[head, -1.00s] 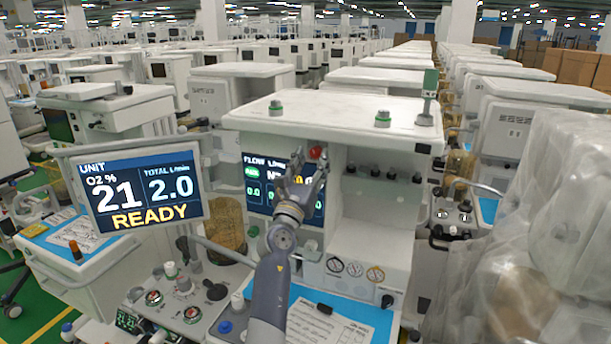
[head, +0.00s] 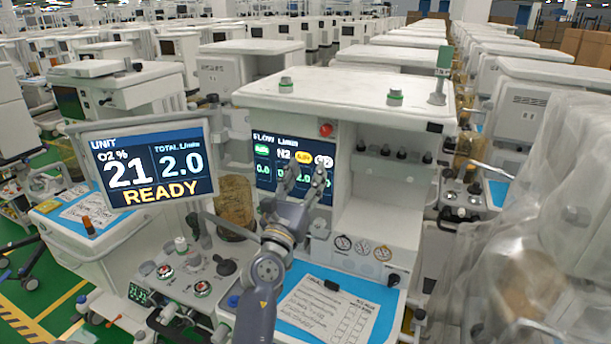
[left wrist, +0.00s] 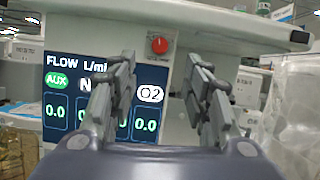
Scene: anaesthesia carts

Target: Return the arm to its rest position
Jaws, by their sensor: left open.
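My left gripper (head: 303,184) is open and empty in front of the flow screen (head: 263,176) of the anaesthesia cart (head: 365,205). In the left wrist view its two fingers (left wrist: 158,95) stand wide apart with nothing between them. The flow screen (left wrist: 60,120) is partly hidden behind the left finger there. A red button (head: 326,130) sits on the cart's panel just above the gripper, apart from it. The button also shows in the left wrist view (left wrist: 160,46), above and between the fingers. My right gripper is not in view.
A monitor (head: 147,170) reading READY stands to the left of the arm. A clipboard with paper (head: 325,312) lies on the blue work surface below. Knobs and a control panel (head: 190,280) are at lower left. A plastic-wrapped object (head: 545,240) stands at the right.

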